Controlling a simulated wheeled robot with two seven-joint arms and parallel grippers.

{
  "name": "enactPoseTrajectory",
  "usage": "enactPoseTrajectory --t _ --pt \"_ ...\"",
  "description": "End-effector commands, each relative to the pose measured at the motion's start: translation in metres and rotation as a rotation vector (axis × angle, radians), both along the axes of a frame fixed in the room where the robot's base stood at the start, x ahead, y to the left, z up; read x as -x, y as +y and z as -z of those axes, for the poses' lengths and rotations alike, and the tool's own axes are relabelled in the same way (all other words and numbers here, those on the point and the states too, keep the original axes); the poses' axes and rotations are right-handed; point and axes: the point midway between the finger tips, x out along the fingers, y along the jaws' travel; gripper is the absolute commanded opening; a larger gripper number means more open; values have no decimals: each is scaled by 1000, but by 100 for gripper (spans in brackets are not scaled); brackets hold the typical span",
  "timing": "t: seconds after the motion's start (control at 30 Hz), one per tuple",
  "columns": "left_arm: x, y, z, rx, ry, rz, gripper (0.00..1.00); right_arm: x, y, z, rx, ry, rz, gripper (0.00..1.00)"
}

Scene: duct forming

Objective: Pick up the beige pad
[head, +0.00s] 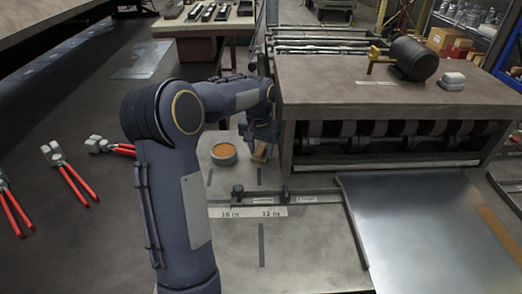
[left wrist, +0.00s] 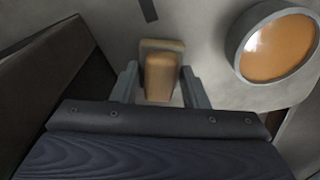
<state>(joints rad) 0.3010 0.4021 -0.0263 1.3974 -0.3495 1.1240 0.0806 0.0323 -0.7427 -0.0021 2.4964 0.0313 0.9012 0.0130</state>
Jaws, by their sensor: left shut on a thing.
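The beige pad (head: 259,153) lies by the round tin on the grey work surface in the head view, partly hidden by my left gripper. In the left wrist view the pad (left wrist: 161,76) is a rounded tan block between the two fingers. My left gripper (head: 262,138) reaches down over it from above. In the left wrist view my left gripper (left wrist: 160,84) is shut on the pad, one finger at each side. I cannot tell whether the pad is clear of the surface. My right gripper is not in view.
A round tin of orange material (head: 223,153) stands just left of the pad. A roller machine (head: 385,95) rises close on the right. A metal sheet (head: 425,225) lies in front of it. Red-handled tools (head: 70,178) lie on the left table.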

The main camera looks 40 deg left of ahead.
Motion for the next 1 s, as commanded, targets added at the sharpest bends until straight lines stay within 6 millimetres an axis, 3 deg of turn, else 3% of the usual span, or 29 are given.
enactPoseTrajectory --t 0.17,0.47,1.0 --pt "1 3 -15 -1 -4 0 13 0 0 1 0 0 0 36" --pt "1 2 -69 -1 -5 1 13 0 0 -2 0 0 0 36" --pt "78 92 -67 -1 0 -6 13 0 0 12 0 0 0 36"
